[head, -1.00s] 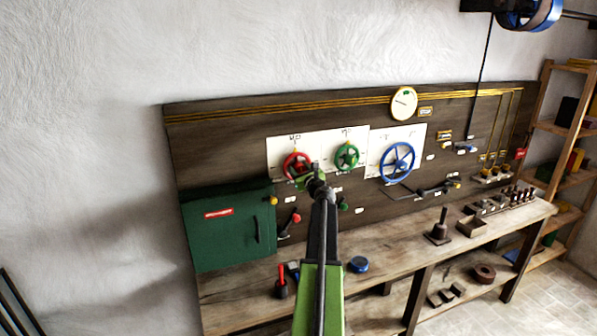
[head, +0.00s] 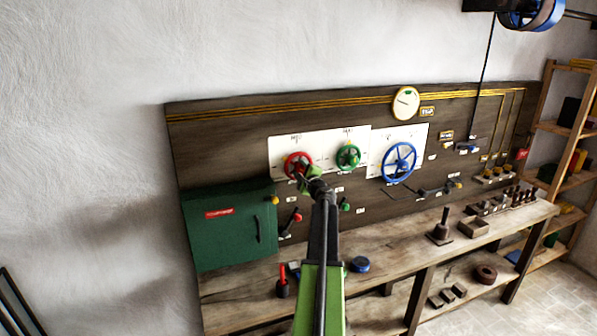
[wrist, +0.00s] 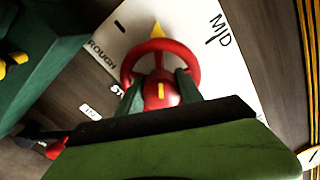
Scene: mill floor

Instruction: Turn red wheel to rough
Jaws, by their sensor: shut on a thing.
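The red wheel (head: 292,158) is mounted on a white plate at the left of the dark board. In the wrist view the red wheel (wrist: 196,68) fills the middle, and the plate behind it shows ROUGH (wrist: 101,54) to the left and MID (wrist: 219,29) to the upper right. A yellow pointer (wrist: 158,30) at the rim points up, between these two words. My gripper (head: 304,178) is at the wheel's lower right in the head view. Its dark green fingers (wrist: 160,88) are shut on the wheel, one on each side of its red middle part, partly hiding the lower rim.
A green wheel (head: 348,157) and a larger blue wheel (head: 399,162) are to the right. A green cabinet (head: 230,236) is at the lower left, with a red-knobbed lever (head: 296,217) beside it. The bench (head: 405,254) below holds several small parts.

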